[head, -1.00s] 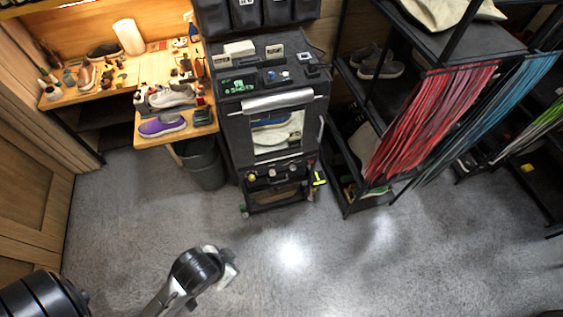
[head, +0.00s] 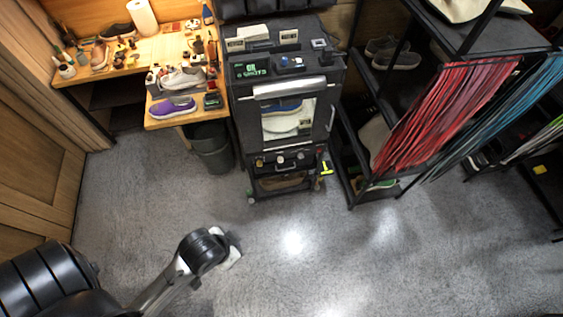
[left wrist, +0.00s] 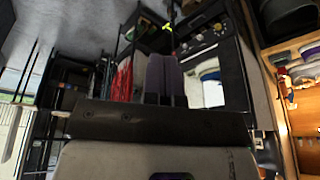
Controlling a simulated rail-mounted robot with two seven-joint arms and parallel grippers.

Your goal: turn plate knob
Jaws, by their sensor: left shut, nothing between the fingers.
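The black cabinet (head: 240,130) with a window in its front stands at the back middle. A row of small knobs (head: 280,159) sits on its front panel below the window; I cannot tell which one is the plate knob. My left gripper (head: 235,245) is over the floor in front of the cabinet, well apart from it. The right gripper is not in view.
A wooden workbench (head: 160,122) with shoes stands left of the cabinet, with a dark bin (head: 211,148) between. A black rack (head: 352,200) with hanging red laces (head: 450,110) stands to the right. The grey floor (head: 380,265) in front is clear.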

